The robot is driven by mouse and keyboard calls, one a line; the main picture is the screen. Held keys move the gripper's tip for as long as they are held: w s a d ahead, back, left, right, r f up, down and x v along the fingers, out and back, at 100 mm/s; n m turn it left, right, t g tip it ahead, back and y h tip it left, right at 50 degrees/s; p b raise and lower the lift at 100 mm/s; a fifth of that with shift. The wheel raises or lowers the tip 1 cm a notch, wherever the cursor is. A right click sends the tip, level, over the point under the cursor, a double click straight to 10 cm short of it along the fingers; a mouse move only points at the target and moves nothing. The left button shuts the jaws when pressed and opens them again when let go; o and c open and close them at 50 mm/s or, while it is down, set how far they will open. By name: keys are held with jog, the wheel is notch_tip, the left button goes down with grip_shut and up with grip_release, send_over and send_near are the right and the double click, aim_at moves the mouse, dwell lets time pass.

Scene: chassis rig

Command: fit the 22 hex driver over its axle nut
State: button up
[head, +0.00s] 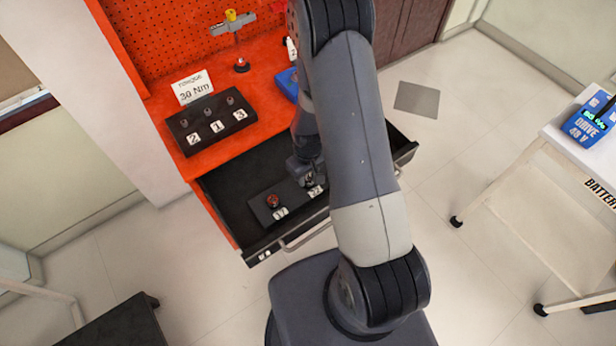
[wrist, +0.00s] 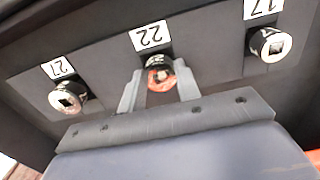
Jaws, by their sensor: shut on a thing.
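The 22 hex driver (wrist: 160,76) is a short round piece with a reddish face and a square hole. It stands at the middle place of a dark holder, by the label 22. My gripper (wrist: 158,84) is shut on it, one finger on each side. In the head view my gripper (head: 312,182) is down in the open drawer, and my arm partly covers it. A black block (head: 194,128) with several studs marked 2, 1 and 3 stands on the orange bench. I cannot tell which of these, if any, is the driver's axle nut.
Two more drivers, by labels 27 (wrist: 68,98) and 17 (wrist: 270,44), flank the held one. The open drawer's walls (head: 240,240) surround my gripper. A T-handled tool (head: 236,40) stands on the bench by a 30 Nm card (head: 193,87). A battery cart (head: 570,150) is at right.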

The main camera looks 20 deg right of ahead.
aim_at(308, 180)
notch_tip(308, 180, up, 10)
jog(key=shift+b, duration=0.45)
jog(key=shift+r, duration=0.15)
dwell(0.5)
jog(key=shift+r+p, duration=1.3)
jog(key=shift+r, duration=0.4)
jog(key=shift+w, duration=0.1)
